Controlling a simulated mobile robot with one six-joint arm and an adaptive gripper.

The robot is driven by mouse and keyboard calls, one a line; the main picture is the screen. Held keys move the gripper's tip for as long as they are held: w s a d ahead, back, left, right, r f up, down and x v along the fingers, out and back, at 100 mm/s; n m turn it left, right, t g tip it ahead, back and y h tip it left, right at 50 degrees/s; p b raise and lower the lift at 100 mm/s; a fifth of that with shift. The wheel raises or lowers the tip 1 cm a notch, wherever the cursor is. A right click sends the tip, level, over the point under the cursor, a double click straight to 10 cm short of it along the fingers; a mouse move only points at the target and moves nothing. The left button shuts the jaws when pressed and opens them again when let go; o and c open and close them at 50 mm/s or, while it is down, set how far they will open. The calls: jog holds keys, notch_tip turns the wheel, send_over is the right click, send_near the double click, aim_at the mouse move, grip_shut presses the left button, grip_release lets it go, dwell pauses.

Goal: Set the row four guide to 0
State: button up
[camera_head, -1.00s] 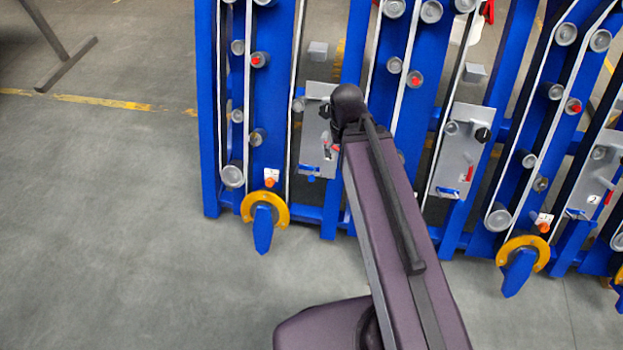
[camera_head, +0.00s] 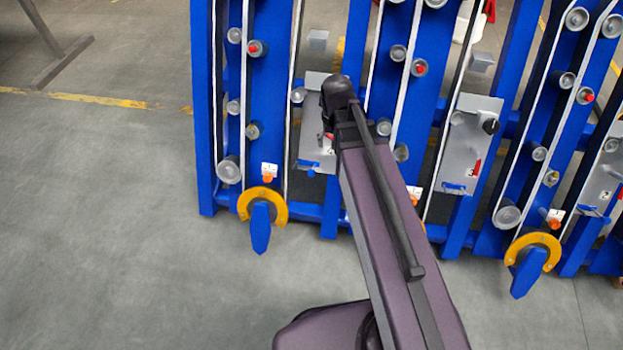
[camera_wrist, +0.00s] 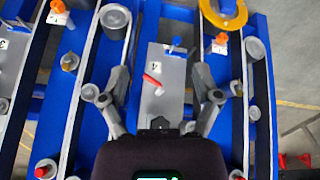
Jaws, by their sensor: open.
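The row four guide is a grey plate with the number 4 (camera_wrist: 160,64) on a blue frame, centred in the wrist view. A red pointer (camera_wrist: 152,80) sits on it at a tilt, with a small pale post just beside it. A blue handle (camera_wrist: 178,46) is at the plate's far end. My gripper (camera_wrist: 160,74) is open, its two fingers apart on either side of the plate and pointer, with nothing between them held. In the head view the same plate (camera_head: 312,145) is partly hidden by my arm's end. I cannot read any scale on it.
Blue uprights with rollers and pale belts stand close on both sides. Another grey plate (camera_head: 466,140) with a red pointer stands to the right. A yellow ring (camera_head: 262,203) hangs low on the frame, with an orange knob above it. Open grey floor (camera_head: 100,220) lies to the left.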

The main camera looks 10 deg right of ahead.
aim_at(311, 173)
jog(key=w+a+f+m+b, duration=0.1)
jog(key=w+a+f+b, duration=0.1)
jog(key=w+f+b, duration=0.6)
jog(key=w+a+f+m+b, duration=0.1)
jog(key=w+f+m+b, duration=0.1)
jog(key=w+f+b, duration=0.6)
notch_tip(311, 173, down, 6)
jog(key=b, duration=0.5)
jog(key=shift+w+a+f, duration=0.15)
jog(key=shift+w+a, duration=0.15)
jog(key=shift+a, duration=0.05)
notch_tip(311, 173, down, 14)
jog(key=b, duration=1.3)
jog(key=shift+b, duration=0.35)
jog(key=shift+c, duration=0.2)
grip_shut()
jog(key=shift+s, duration=0.2)
